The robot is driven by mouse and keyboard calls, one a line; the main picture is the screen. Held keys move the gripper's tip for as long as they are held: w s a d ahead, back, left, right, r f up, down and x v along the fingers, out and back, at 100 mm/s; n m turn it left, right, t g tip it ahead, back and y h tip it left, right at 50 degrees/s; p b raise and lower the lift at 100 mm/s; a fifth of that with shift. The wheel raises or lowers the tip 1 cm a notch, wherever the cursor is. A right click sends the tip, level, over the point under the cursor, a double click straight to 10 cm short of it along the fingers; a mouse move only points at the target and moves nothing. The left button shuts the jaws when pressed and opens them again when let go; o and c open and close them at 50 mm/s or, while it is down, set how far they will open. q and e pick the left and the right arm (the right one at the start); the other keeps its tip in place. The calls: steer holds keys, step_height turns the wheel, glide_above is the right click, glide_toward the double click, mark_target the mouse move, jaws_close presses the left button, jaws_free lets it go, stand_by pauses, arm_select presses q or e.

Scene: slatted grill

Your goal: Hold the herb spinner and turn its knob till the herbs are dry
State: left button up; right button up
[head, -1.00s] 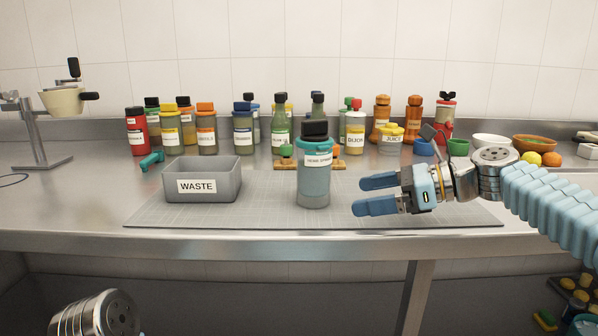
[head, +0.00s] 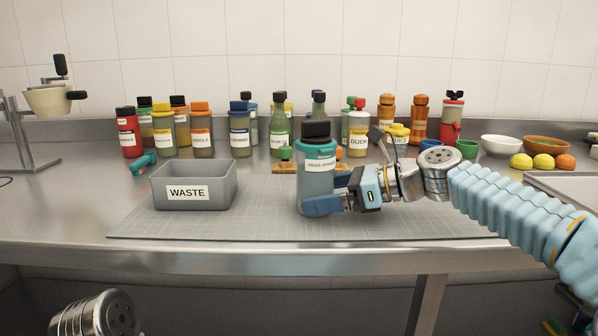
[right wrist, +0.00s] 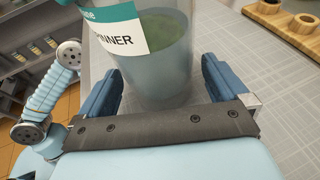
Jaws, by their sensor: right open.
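The herb spinner (head: 317,178) is a clear teal-tinted jar with a teal collar, a white label and a black knob (head: 316,130) on top. It stands upright on the grey mat. My right gripper (head: 325,203) is open, with its blue fingers around the lower part of the jar. In the right wrist view the jar (right wrist: 160,60) stands between the two open fingers (right wrist: 163,80), and green herbs show inside. Gaps show between the fingers and the jar there. Of my left arm only a rounded link shows at the lower left; its gripper is out of view.
A grey bin labelled WASTE (head: 195,191) stands left of the spinner on the mat (head: 270,225). Several bottles line the back, with bowls and fruit at the right. A small teal tool (head: 144,162) lies left of the bin. The mat's front is clear.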

steer(key=shift+w+a+f, duration=0.15)
steer(key=shift+a, duration=0.2)
steer(key=c, duration=0.7)
steer(key=o, duration=0.7)
